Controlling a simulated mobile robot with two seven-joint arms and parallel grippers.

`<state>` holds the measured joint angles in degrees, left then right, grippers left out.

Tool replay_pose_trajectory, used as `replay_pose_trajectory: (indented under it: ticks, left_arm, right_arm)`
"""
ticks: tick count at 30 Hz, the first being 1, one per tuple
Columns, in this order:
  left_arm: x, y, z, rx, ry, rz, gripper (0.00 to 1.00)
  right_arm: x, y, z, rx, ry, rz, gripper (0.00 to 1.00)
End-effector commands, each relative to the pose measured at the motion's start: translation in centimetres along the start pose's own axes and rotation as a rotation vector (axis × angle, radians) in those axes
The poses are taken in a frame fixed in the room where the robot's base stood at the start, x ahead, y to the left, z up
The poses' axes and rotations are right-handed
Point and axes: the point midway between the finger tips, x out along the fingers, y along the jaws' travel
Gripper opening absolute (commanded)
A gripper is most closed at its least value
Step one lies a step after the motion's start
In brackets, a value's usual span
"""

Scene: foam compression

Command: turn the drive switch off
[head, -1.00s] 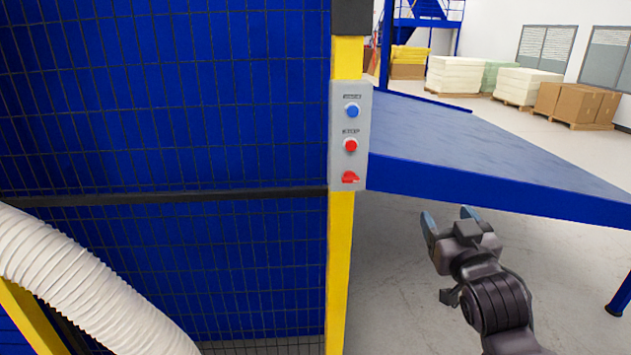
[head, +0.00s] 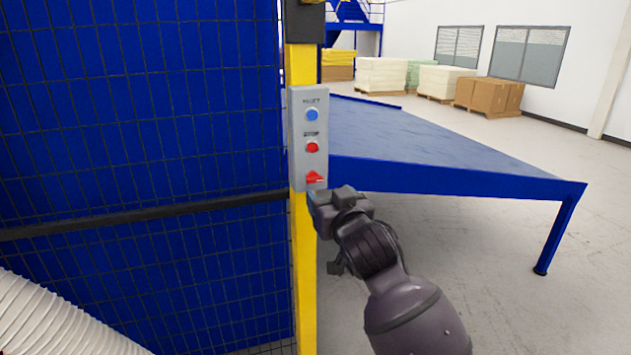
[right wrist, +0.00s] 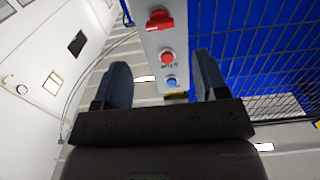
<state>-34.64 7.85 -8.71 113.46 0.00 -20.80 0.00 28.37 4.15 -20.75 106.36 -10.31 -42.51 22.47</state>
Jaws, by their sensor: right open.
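The grey control box (head: 297,140) is fixed on the yellow post. It carries a blue button (head: 312,114), a red button (head: 312,147) and, lowest, a red rotary switch (head: 314,177). My right gripper (head: 318,197) is just below and in front of the switch, its fingertips mostly hidden by its own body. In the right wrist view the right gripper (right wrist: 164,85) is open and empty. My left gripper is not seen.
The yellow post (head: 305,270) edges a blue wall with black mesh (head: 140,110). A blue table (head: 420,150) extends to the right behind the post. A white ribbed hose (head: 60,320) is at lower left. Stacked pallets stand far back.

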Motion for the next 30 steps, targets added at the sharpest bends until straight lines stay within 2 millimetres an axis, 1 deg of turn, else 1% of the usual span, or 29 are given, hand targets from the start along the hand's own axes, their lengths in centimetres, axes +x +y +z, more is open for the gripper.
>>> replay_pose_trajectory:
  ticks: [1, 9, 15, 21, 30]
  left_arm:
    - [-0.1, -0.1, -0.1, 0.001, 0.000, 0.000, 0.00]
    - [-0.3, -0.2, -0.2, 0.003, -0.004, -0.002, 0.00]
    - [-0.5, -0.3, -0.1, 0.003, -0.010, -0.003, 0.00]
    - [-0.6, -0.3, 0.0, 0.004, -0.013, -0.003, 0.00]
    - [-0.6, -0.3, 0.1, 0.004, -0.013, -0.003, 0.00]
  right_arm:
    - [0.9, 0.0, -0.1, -0.002, 0.000, 0.000, 0.66]
    - [4.7, 0.0, -0.1, -0.002, -0.001, 0.001, 0.66]
    - [6.7, 0.0, 0.0, -0.001, -0.001, 0.000, 0.66]
    - [7.6, 0.0, 0.0, 0.000, -0.001, 0.000, 0.66]
    - [7.8, 0.0, 0.0, 0.000, 0.000, 0.000, 0.66]
